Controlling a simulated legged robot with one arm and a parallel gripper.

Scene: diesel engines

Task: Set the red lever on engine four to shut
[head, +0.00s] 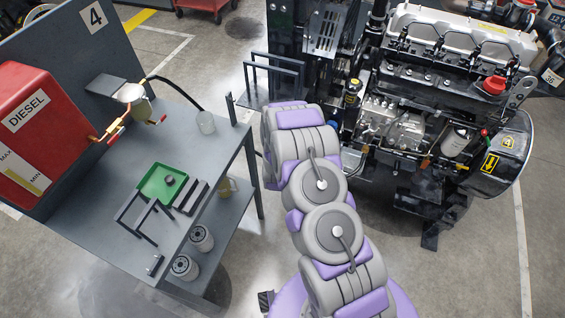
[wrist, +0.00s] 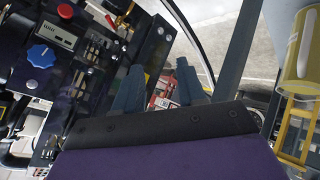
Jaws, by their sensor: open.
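Small red handles also show on the diesel line (head: 112,134) and by the filter (head: 158,119). I cannot tell which is the task's lever or its setting. The wrist view shows a small red handle (wrist: 110,21) on a brass fitting, ahead and left of my gripper. My gripper (wrist: 158,82) is open, its two blue-grey fingers apart with nothing held. In the head view my arm hides it.
A red diesel tank (head: 32,125) and a green tray (head: 165,184) are on the bench (head: 90,230). A blue knob (wrist: 41,57) and a red knob (wrist: 65,11) sit on a dark panel at left in the wrist view. A yellow cylinder (wrist: 305,50) is at right.

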